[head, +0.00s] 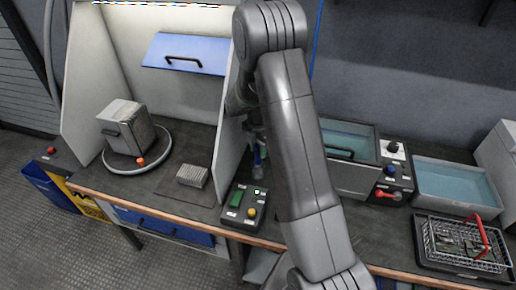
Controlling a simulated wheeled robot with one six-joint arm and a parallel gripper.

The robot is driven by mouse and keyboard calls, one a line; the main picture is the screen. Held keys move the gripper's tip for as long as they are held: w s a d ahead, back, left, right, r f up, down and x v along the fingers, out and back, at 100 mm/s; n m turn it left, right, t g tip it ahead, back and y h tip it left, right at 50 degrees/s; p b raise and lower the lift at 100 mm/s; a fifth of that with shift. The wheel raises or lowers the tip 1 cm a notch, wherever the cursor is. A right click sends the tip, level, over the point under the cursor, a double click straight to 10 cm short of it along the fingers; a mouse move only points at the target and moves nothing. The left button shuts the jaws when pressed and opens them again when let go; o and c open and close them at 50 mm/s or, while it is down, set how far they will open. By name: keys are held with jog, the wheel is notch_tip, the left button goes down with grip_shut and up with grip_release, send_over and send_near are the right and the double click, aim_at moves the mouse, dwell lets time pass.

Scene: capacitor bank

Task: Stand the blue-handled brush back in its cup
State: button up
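My arm rises through the middle of the head view and bends down behind its own upper link. Its end, my gripper (256,138), shows only as a dark sliver left of the link, in front of the booth's right side wall. A small narrow blue piece (257,157) shows just below it, perhaps the brush's handle. I cannot tell whether the fingers hold it or are open. The cup cannot be made out; my arm covers much of that part of the bench.
A control box (244,205) with green and yellow buttons sits at the bench's front edge. Left is a white booth with a grey metal block (127,128) and a finned part (192,176). Right are water-filled tanks (458,183) and a wire basket (465,245) with a red handle.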

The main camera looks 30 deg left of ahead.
jog(key=shift+o, duration=1.3)
jog(key=shift+r, duration=0.15)
notch_tip(320, 180, up, 14)
jog(key=b, duration=0.1)
jog(key=shift+f+b, duration=0.2)
jog(key=shift+b, duration=0.2)
jog(key=shift+f, duration=0.1)
notch_tip(320, 180, down, 14)
jog(key=shift+r+p, duration=0.1)
jog(key=shift+p, duration=0.9)
jog(key=shift+w+r+p, duration=0.15)
jog(key=shift+r+p, duration=0.35)
jog(key=shift+r, duration=0.2)
jog(key=shift+r+p, duration=0.35)
jog(key=shift+r, duration=0.2)
jog(key=shift+f, duration=0.2)
